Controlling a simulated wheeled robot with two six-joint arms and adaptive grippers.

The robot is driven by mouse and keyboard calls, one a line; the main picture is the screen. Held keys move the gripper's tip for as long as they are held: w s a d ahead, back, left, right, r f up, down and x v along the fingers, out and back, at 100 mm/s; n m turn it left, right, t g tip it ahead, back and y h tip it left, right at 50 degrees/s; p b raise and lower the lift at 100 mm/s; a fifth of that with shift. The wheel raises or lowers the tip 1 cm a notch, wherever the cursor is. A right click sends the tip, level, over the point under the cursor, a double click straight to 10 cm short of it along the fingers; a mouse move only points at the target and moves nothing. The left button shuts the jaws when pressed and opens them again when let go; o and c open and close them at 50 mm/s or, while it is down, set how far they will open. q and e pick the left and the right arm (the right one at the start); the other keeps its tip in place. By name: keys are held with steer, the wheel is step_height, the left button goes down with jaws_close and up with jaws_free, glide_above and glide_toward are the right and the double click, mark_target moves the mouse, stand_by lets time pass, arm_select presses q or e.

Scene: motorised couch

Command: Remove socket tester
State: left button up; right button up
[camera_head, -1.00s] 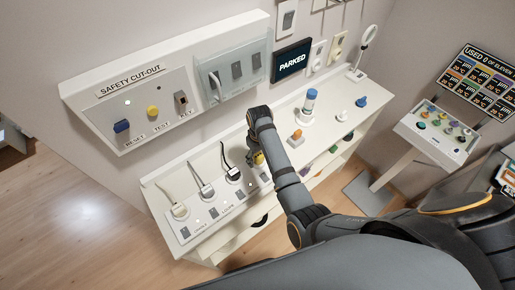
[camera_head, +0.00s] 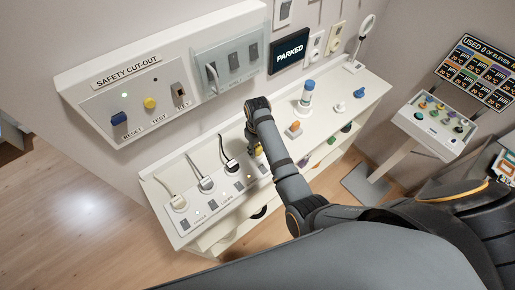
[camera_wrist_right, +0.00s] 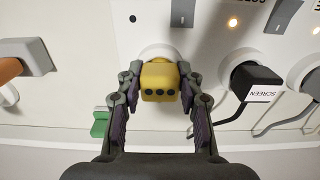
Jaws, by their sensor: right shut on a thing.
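The yellow socket tester (camera_wrist_right: 160,81), with a row of dark dots on its face, sits between the fingers of my right gripper (camera_wrist_right: 159,88) in the right wrist view. The fingers are shut on its sides. A round white socket (camera_wrist_right: 160,52) shows just behind it; whether the tester's pins are still inside is hidden. In the head view the tester (camera_head: 258,150) is a small yellow patch at the right end of the white socket strip (camera_head: 199,229), partly covered by my right gripper (camera_head: 254,146). My left gripper is not in view.
A black plug marked SCREEN (camera_wrist_right: 255,80) with its cable is close right of the gripper. An orange-and-white object (camera_wrist_right: 10,68) is at the left. On the bench, an orange-topped item (camera_head: 293,129) and a blue-capped bottle (camera_head: 307,92) stand beyond my forearm. The cut-out panel (camera_head: 150,100) hangs above.

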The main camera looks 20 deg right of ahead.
mark_target(258, 148)
steer(key=shift+r, duration=1.8)
step_height(258, 148, up, 7)
steer(key=shift+a+r, duration=0.1)
steer(key=shift+a, duration=0.05)
